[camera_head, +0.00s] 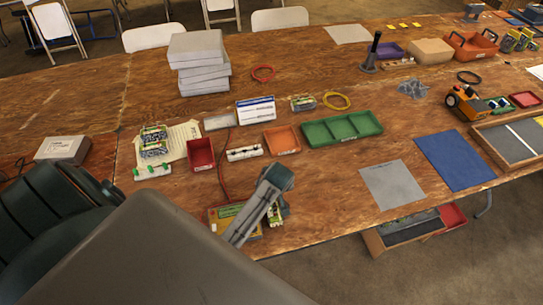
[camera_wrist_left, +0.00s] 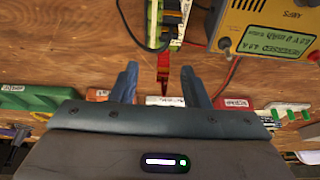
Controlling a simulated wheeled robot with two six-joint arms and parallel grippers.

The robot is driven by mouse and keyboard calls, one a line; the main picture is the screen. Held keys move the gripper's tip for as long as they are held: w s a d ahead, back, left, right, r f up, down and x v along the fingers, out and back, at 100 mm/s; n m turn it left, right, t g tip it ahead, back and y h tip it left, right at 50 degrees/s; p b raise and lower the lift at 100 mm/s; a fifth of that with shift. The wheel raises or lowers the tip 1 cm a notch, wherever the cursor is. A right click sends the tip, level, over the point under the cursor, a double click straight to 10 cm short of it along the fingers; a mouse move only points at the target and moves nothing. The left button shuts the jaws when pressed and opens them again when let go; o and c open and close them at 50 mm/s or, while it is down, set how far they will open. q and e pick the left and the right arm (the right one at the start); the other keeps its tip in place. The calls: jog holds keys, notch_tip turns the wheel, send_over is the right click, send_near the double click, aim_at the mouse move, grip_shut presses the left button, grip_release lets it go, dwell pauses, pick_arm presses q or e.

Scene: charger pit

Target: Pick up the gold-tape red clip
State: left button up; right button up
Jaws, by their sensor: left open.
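A red clip (camera_wrist_left: 163,72) lies on the wooden table in the left wrist view, its narrow end pointing toward the gripper. Gold tape on it is too small to make out. My left gripper (camera_wrist_left: 159,76) is open, with one blue-grey finger on each side of the clip and gaps showing between. In the head view my left wrist (camera_head: 262,205) reaches over the table beside the yellow charger and hides the clip and the fingertips. My right gripper is not in view.
The yellow charger (camera_wrist_left: 265,28) stands close beside the clip, with a green and yellow piece (camera_wrist_left: 175,20) and black cable next to it. A green tray (camera_head: 341,128), orange bin (camera_head: 281,139) and red bin (camera_head: 200,155) stand farther back. A grey mat (camera_head: 393,184) lies bare at right.

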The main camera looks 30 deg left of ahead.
pick_arm(q)
jog(key=shift+p+x, duration=0.35)
jog(key=shift+x, duration=0.55)
jog(key=shift+s+a+f, duration=0.1)
jog(key=shift+a+f, duration=0.1)
jog(key=shift+f, duration=0.45)
jog(key=c, duration=0.8)
jog(key=shift+c, duration=0.3)
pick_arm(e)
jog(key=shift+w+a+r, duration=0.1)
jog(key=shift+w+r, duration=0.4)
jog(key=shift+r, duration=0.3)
pick_arm(q)
jog(key=shift+r, duration=0.15)
